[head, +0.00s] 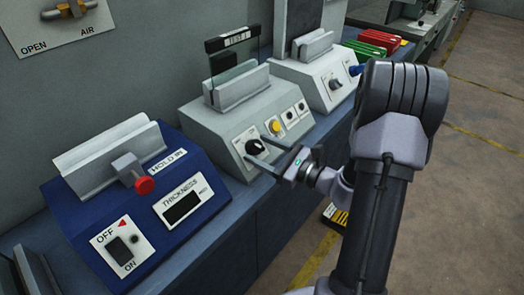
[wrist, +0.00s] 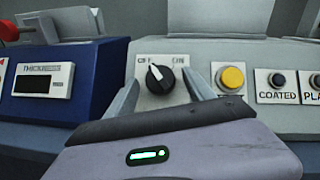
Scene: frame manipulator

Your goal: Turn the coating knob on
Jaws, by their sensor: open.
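The coating knob (wrist: 159,79) is a black round knob with a white pointer line on a white label plate. In the wrist view its pointer tilts up and to the left, toward the left-hand word of the partly hidden label. It also shows in the head view (head: 254,147) on the front of the middle grey machine (head: 225,122). My gripper (wrist: 163,93) is open, its two fingers to the left and right of the knob. In the head view my gripper (head: 262,152) reaches the knob from the right. I cannot tell whether the fingers touch it.
A yellow button (wrist: 230,78) and a dark button labelled COATED (wrist: 277,80) sit right of the knob. A blue machine (head: 115,215) with a red knob (head: 145,186) stands to the left. Another grey machine (head: 318,80) stands behind. A glass plate (head: 233,82) stands upright in the middle machine.

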